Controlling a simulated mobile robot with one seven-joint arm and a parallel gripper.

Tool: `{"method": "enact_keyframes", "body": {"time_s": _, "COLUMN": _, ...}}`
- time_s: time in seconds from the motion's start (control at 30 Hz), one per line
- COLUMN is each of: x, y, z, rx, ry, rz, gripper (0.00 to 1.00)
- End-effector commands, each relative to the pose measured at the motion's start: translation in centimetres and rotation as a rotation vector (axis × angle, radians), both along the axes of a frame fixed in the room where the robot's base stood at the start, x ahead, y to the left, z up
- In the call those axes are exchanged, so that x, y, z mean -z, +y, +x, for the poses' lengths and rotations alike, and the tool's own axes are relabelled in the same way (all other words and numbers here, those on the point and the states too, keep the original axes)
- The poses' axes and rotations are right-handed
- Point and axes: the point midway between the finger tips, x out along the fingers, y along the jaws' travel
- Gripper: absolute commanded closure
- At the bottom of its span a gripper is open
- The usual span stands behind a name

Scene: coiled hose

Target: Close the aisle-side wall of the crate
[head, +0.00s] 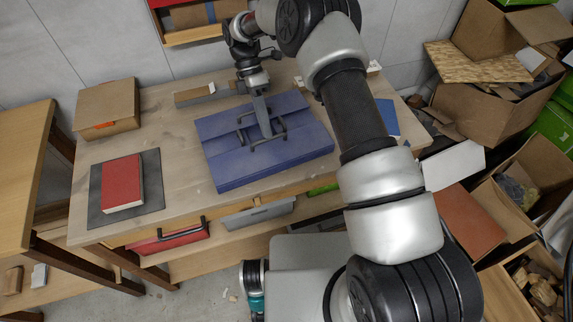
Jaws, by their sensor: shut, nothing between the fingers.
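A low blue crate (222,167) lies on the wooden worktable. From above it looks like flat blue panels with seams across the top and a raised front edge. I cannot tell which panel is the aisle-side wall or how far it stands open. My gripper (267,133) points down over the middle of the crate. It is shut and empty. Dark bracket-like handles lie on both sides of its tips. I cannot tell whether the tips touch the panels.
A red book (122,182) lies on a dark mat (150,165), left on the worktable (185,205). A cardboard box (107,106) stands behind it. A red drawer (170,240) is below the table front. Open cardboard boxes (480,112) crowd the right. Another wooden table (25,150) stands left.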

Motion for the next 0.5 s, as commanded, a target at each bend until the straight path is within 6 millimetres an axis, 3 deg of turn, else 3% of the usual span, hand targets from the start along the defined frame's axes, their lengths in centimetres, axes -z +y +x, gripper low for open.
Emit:
{"method": "enact_keyframes", "body": {"time_s": 0.13, "x": 0.61, "y": 0.14, "z": 0.31, "rx": 0.0, "ry": 0.0, "rz": 0.0, "gripper": 1.0}}
{"method": "enact_keyframes", "body": {"time_s": 0.5, "x": -0.35, "y": 0.36, "z": 0.9, "rx": 0.0, "ry": -0.002, "rz": 0.001, "gripper": 1.0}}
